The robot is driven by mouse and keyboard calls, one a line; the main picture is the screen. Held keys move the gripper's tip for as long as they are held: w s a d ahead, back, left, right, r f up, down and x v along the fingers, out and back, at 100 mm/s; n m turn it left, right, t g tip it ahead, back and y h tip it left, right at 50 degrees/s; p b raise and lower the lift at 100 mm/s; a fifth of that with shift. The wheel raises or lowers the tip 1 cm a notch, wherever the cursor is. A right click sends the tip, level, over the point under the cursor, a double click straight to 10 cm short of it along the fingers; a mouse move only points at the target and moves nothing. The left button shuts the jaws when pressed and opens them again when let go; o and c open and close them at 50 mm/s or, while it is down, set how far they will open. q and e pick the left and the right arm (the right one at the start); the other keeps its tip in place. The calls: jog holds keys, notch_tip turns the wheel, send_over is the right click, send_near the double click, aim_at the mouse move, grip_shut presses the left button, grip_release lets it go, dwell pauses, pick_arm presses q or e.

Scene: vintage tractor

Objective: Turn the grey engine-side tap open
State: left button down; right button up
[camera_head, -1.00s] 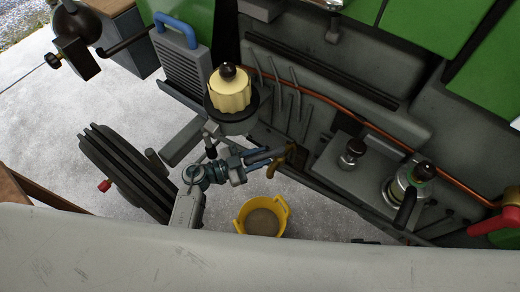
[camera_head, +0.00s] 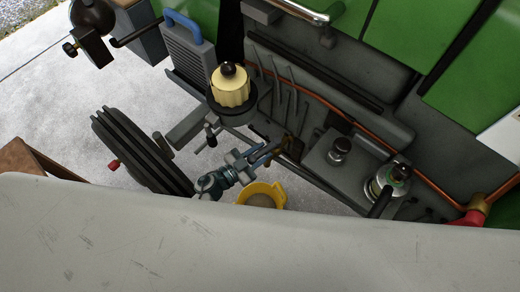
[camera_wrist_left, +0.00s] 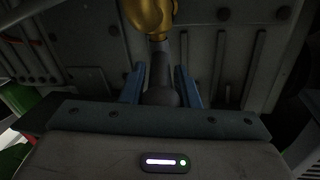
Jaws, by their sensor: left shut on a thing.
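The grey tap handle (camera_wrist_left: 161,75) shows in the left wrist view as a dark bar running down from a brass body (camera_wrist_left: 150,16). In the head view the brass part (camera_head: 284,149) sits low on the engine side; the handle is mostly hidden by my gripper there. My left gripper (camera_head: 268,154) reaches up to it from the lower left. In the wrist view its blue fingers (camera_wrist_left: 160,88) stand on both sides of the handle, shut on it. My right gripper is not in view.
A yellow bucket (camera_head: 262,190) stands on the floor below the tap. A cream-topped filter bowl (camera_head: 230,88) is to the upper left. A copper pipe (camera_head: 310,95) runs along the engine. A ribbed dark tyre (camera_head: 140,150) is at the left.

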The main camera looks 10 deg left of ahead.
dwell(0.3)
pick_arm(q)
jog(key=c, duration=1.3)
grip_release()
jog(key=shift+s, duration=0.1)
